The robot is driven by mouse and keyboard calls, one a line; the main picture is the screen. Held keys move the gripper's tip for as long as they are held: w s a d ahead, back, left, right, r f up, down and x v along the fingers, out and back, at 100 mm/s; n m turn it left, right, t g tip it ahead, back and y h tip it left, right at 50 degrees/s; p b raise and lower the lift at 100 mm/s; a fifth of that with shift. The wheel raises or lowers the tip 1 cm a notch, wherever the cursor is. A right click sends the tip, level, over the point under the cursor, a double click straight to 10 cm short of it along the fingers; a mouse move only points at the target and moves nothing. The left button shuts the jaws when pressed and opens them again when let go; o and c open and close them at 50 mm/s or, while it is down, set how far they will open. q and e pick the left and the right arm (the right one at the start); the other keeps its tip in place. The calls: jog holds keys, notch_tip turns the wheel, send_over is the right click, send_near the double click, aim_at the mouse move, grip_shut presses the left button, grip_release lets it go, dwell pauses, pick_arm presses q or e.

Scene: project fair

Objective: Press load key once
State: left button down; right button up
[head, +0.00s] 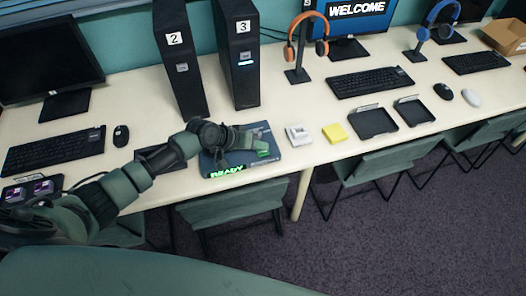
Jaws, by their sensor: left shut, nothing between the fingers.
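A flat dark blue-grey device (273,162) lies near the front edge of the table. Its front face shows lit green letters reading READY (227,171). My left gripper (260,147) is over the right part of the device, shut and empty. A small green patch (263,154) shows right at its fingertips; I cannot tell whether this is the load key. I cannot tell whether the fingertips touch the device. My left arm covers part of its top. My right gripper is not in view.
Two dark computer towers marked 2 (180,70) and 3 (240,65) stand behind the device. A small white box (298,135) and a yellow pad (334,133) lie to its right, then black trays (373,122). Chairs (235,205) stand along the table's front.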

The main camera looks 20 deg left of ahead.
aim_at(260, 153)
pick_arm(q)
jog(key=shift+f, duration=0.25)
jog(key=shift+f+b, duration=0.4)
jog(key=shift+f, duration=0.05)
dwell(0.5)
jog(key=shift+r, duration=0.15)
jog(key=shift+r+p, duration=0.7)
jog(key=shift+p, duration=0.1)
jog(key=shift+r, duration=0.1)
notch_tip(260, 153, up, 5)
jog(key=p, duration=0.4)
jog(key=shift+p, duration=0.35)
dwell(0.4)
